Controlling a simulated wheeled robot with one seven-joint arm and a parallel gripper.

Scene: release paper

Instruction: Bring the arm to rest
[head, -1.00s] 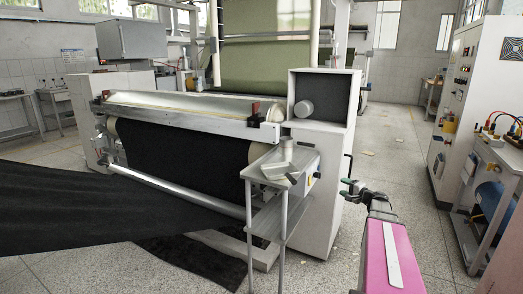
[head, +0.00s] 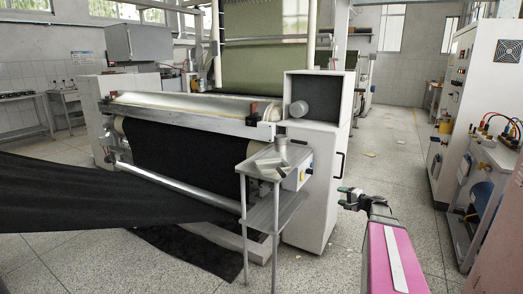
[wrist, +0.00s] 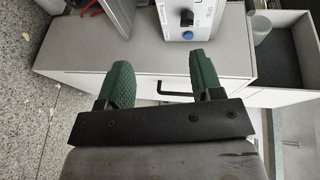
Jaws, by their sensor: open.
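My gripper (head: 346,198) is in the lower right of the head view, at the end of my pink arm. Its two green fingers are apart, with nothing seen between them. In the wrist view my gripper (wrist: 160,65) also shows open and empty. The fingers point toward a white cabinet (wrist: 90,50) with a dark handle (wrist: 176,93). In the head view the gripper appears to the right of the white cabinet (head: 312,215); I cannot tell how wide the gap is.
A small grey table (head: 262,207) with metallic pieces on it stands by the cabinet. A cylinder (head: 299,109) sits in the open box above. A large machine with black fabric (head: 185,152) fills the left. A control cabinet (head: 463,110) stands right. Floor (head: 383,150) between is mostly clear.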

